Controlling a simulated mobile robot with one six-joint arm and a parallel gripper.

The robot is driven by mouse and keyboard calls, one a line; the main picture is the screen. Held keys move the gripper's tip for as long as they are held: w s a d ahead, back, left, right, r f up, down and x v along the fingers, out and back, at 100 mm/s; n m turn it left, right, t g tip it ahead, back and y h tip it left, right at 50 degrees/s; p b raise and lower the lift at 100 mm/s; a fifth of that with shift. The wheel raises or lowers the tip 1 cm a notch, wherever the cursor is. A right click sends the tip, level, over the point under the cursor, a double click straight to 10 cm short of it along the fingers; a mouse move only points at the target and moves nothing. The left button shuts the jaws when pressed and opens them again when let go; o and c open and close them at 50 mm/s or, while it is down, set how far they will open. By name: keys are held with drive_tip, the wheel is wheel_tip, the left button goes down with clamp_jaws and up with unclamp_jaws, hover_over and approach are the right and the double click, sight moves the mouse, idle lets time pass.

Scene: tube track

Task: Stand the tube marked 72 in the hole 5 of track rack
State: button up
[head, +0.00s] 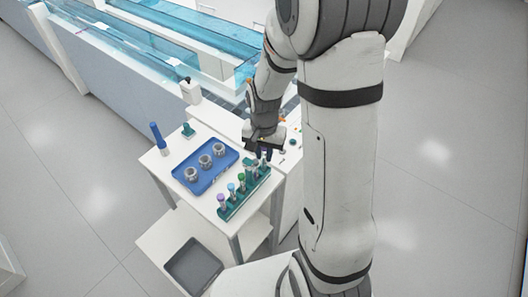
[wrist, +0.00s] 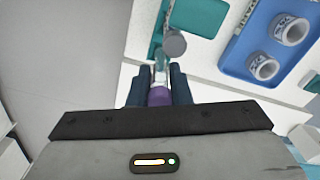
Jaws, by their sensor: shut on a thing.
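My gripper (head: 264,150) is over the far end of the teal track rack (head: 238,206). In the wrist view, my gripper (wrist: 158,88) is shut on a purple-capped tube (wrist: 158,97), whose clear body shows between the fingers. Its marking cannot be read. Several capped tubes stand in the rack, among them a purple-capped one (head: 221,198) at the near end and a cyan-capped one (head: 231,188). A grey cap (wrist: 174,43) lies just beyond the fingers in the wrist view. The held tube's lower end and hole 5 cannot be made out.
A blue tray (head: 181,174) with three grey rings lies left of the rack. A blue cylinder (head: 158,138) and a small teal stand (head: 188,130) are at the table's far side. A white bottle (head: 190,91) stands farther back. A grey bin (head: 194,265) sits on the lower shelf.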

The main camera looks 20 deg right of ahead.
drive_tip(key=shift+f, duration=0.25)
drive_tip(key=shift+f+b, duration=0.35)
drive_tip(key=shift+b, duration=0.15)
drive_tip(key=o, duration=0.8)
wheel_tip(320, 180, up, 8)
drive_tip(key=shift+f, duration=0.1)
idle(0.4)
